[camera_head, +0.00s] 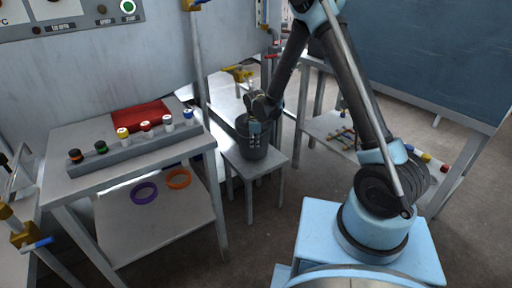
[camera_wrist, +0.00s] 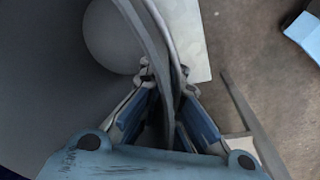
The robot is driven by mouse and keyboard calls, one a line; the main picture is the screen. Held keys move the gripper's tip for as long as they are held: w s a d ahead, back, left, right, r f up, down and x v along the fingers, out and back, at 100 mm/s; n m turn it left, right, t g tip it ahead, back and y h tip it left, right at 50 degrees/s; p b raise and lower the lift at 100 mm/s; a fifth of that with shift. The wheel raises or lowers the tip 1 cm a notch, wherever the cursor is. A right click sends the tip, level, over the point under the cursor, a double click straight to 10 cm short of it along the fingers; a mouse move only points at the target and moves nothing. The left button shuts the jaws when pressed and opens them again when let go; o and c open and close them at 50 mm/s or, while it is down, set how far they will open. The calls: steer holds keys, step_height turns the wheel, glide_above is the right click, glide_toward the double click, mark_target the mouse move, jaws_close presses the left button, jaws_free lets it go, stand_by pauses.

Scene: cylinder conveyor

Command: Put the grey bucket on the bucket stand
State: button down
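The grey bucket (camera_head: 254,148) is upright at the small grey stool-like stand (camera_head: 274,163) in the head view. Its base appears to rest on the stand top, though a small gap cannot be ruled out. My gripper (camera_head: 256,121) reaches down to the bucket's rim. In the wrist view, the bucket's wall (camera_wrist: 152,45) runs between the two fingers of my gripper (camera_wrist: 166,72). The fingers converge on the wall, one inside the bucket and one outside. The stand's pale top (camera_wrist: 190,30) shows beyond the wall.
A conveyor (camera_head: 228,97) runs behind the bucket. Bare floor lies before the stand.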

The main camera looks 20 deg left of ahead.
step_height(320, 180, down, 2)
steer(key=shift+f, duration=0.1)
steer(key=shift+w+d+f, duration=0.1)
steer(key=shift+d, duration=0.15)
steer(key=c, duration=1.8)
jaws_free()
step_height(320, 180, up, 12)
steer(key=s, duration=0.1)
steer(key=shift+s+d, duration=0.2)
steer(key=shift+d, duration=0.05)
